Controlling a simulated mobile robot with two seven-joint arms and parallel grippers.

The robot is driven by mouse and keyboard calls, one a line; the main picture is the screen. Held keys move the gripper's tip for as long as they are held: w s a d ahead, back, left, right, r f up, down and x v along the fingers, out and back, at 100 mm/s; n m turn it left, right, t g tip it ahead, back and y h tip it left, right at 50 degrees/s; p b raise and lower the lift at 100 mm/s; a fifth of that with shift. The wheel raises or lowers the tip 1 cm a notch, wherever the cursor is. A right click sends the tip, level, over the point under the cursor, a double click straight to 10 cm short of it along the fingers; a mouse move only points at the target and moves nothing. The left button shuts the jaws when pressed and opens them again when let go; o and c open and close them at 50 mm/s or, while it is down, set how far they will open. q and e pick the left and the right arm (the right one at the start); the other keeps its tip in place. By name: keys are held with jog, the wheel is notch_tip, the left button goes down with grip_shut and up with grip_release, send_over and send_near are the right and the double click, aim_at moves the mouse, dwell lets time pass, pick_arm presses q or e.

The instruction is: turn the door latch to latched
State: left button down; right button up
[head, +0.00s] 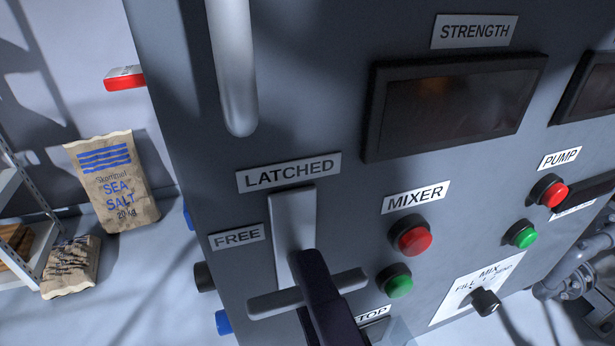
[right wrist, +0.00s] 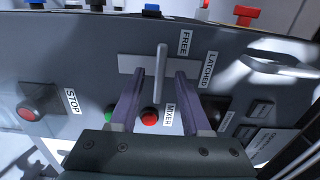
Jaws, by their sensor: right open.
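The door latch is a pale grey plate (head: 294,222) set upright below the LATCHED label (head: 289,173), with a bar handle (head: 345,282) across its lower part. The handle lies nearly level, its left end under the FREE label (head: 237,237). My right gripper (head: 308,262) is in front of the handle and hides its middle. In the right wrist view, the handle (right wrist: 161,60) stands between the open fingers of the right gripper (right wrist: 160,76), with gaps visible on both sides. My left gripper is not in view.
The red MIXER button (head: 414,240) and green button (head: 398,285) are just right of the latch. A large bar handle (head: 236,70) is above. A selector knob (head: 486,302) is lower right. Salt sacks (head: 113,182) and a shelf (head: 40,245) stand at left.

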jog(key=shift+x, duration=0.9)
grip_shut()
